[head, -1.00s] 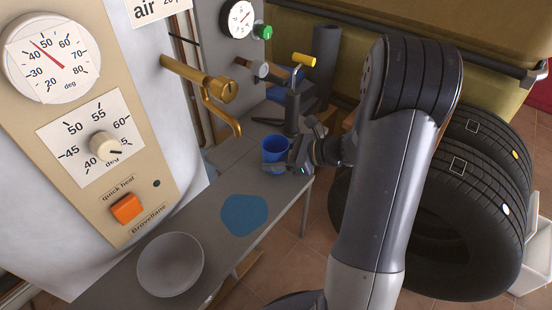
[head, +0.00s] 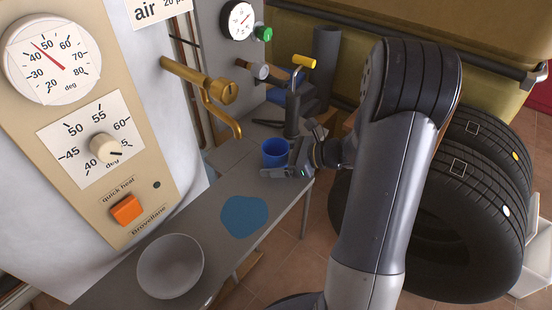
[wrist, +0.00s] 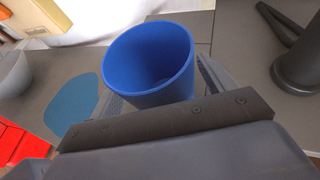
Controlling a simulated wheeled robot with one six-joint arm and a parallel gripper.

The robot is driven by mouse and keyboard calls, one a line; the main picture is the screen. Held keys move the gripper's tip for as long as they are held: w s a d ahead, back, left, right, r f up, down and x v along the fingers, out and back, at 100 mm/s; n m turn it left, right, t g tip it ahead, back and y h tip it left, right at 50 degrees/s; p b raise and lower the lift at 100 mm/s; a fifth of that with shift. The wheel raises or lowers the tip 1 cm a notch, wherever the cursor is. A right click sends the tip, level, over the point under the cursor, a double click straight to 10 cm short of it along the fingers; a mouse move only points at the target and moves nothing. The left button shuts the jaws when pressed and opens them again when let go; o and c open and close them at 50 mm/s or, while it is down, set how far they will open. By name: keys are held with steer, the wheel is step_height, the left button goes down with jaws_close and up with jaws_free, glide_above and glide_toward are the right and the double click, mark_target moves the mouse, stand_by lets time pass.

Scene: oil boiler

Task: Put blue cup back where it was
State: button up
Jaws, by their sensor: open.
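The blue cup (head: 274,152) stands on the grey bench, below the brass tap and in front of a dark stand. In the wrist view the cup (wrist: 150,62) looks empty, with its rim towards the camera. My gripper (head: 287,157) reaches in from the right at the cup. Its jaws are open, with one finger on each side of the cup in the wrist view. I cannot tell whether either finger touches it. The cup's base is partly hidden by the gripper.
A flat blue patch (head: 244,216) lies on the bench nearer the front. A pale bowl (head: 171,265) sits at the front left. A brass tap (head: 216,97) juts over the bench from the boiler. The dark stand (head: 292,113) is close behind the cup. Tyres (head: 450,215) stand at right.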

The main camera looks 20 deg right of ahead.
steer(key=p+v, duration=0.1)
steer(key=v, duration=1.1)
